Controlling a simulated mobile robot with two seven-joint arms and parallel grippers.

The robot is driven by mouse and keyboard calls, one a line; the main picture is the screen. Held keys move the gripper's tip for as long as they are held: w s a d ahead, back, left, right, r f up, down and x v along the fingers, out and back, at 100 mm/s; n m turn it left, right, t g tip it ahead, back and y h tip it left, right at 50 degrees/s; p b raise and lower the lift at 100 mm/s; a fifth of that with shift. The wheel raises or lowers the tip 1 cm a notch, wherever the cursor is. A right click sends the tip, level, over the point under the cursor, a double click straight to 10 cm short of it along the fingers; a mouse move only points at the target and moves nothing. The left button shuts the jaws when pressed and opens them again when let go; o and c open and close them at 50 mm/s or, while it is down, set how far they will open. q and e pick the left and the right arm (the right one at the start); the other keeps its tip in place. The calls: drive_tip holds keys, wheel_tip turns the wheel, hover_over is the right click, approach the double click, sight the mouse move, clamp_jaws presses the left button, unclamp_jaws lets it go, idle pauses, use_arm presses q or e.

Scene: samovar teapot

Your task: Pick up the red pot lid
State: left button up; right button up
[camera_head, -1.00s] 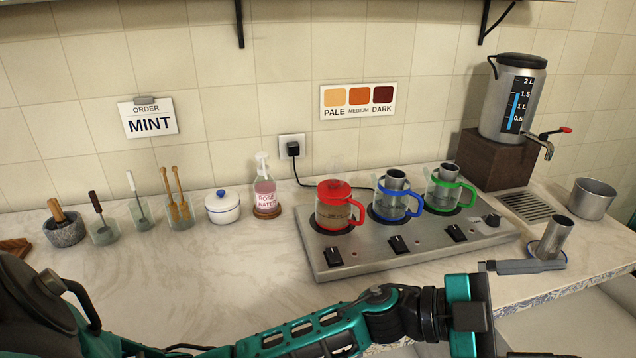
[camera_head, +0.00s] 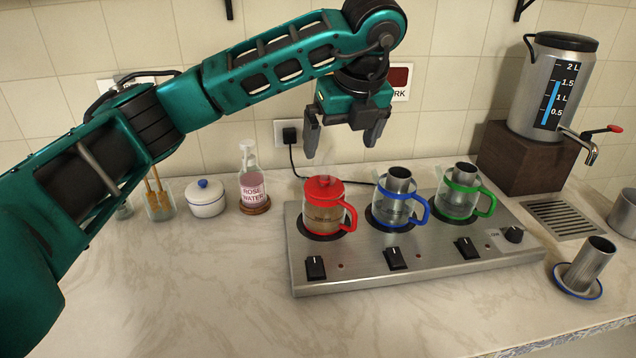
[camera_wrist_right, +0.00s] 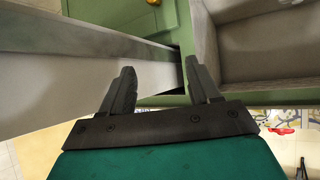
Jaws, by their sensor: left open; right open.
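The red pot (camera_head: 324,216) stands on the left burner of the steel hot plate, with a dark liquid inside and its handle to the right. Its red lid (camera_head: 323,187) sits on top; steam seems to rise near it. My left gripper (camera_head: 341,145) is open and empty, pointing down above and slightly right of the lid, clear of it. My right gripper (camera_wrist_right: 162,90) shows only in the right wrist view, open and empty, over a green cabinet with open drawers, far from the pot.
The blue-handled pot (camera_head: 398,208) and green-handled pot (camera_head: 459,200) stand right of the red one on the hot plate (camera_head: 430,258). A rose water bottle (camera_head: 252,186) and white sugar bowl (camera_head: 206,200) are at left. The samovar (camera_head: 548,95) stands at right. The front counter is clear.

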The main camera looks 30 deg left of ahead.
use_arm(q)
hover_over(325, 179)
drive_tip(key=s+d, duration=0.2)
wheel_tip(325, 179, down, 6)
drive_tip(key=shift+d+f, duration=0.1)
drive_tip(key=shift+f, duration=0.1)
drive_tip(key=x, duration=0.5)
drive_tip(key=shift+w+a+f+p, duration=0.15)
drive_tip(key=shift+w+a+p, duration=0.2)
drive_tip(key=shift+p, duration=0.05)
drive_tip(key=c, duration=1)
drive_tip(key=shift+o, duration=0.2)
